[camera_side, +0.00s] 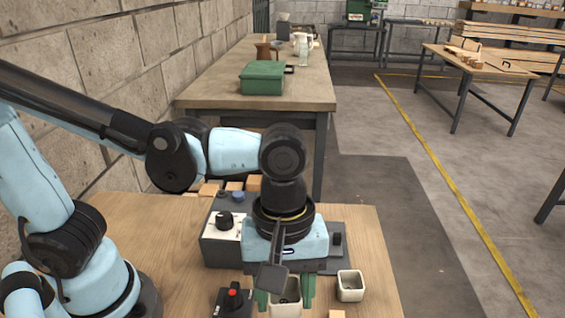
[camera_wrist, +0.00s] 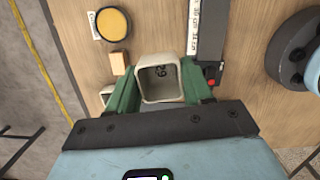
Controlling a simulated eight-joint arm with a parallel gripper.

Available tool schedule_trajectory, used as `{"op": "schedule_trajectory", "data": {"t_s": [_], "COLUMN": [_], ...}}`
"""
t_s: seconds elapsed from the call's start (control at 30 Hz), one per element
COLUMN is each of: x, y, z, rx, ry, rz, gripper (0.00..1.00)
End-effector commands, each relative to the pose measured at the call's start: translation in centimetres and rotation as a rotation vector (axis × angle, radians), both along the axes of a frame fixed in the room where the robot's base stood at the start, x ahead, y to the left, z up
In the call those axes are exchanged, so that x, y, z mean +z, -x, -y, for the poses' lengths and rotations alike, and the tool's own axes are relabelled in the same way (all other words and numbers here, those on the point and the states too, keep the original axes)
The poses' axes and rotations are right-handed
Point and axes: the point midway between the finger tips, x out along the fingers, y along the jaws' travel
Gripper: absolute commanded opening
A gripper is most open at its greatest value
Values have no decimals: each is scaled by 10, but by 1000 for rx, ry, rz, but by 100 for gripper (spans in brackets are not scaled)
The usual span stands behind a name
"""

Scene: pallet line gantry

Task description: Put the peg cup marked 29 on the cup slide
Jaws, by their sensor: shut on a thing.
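My gripper (camera_side: 286,292) is shut on a pale square peg cup (camera_side: 284,308), a green finger on either side. In the wrist view the green fingers of my gripper (camera_wrist: 160,92) flank the same cup (camera_wrist: 147,92). Dark characters inside it look like an upside-down 29. I cannot tell whether the cup touches the table. A second pale cup (camera_side: 350,285) stands just right of the gripper in the side view; the wrist view shows part of it (camera_wrist: 106,92) beside a finger. I cannot clearly make out the cup slide.
A grey unit with a black knob (camera_side: 225,220) stands behind the gripper. A small black box with a red button (camera_side: 233,294) is left of it. The wrist view shows a yellow disc (camera_wrist: 113,24) and a wooden block (camera_wrist: 119,62). The wooden table (camera_side: 372,240) is bare at right.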

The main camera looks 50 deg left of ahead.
Motion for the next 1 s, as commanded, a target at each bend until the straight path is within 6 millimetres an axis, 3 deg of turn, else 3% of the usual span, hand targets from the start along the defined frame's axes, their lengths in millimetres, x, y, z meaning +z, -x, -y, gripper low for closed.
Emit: {"op": "schedule_trajectory", "data": {"t_s": [0.2, 0.4, 0.57, 1.0], "x": [9, 13, 4, -47], "y": [-49, -79, -95, -151], "z": [-24, -45, -61, -123], "rx": [368, 604, 651, 645], "ry": [-1, 0, 1, 1], "rz": [2, 0, 0, 0], "gripper": [22, 22, 22, 22]}}
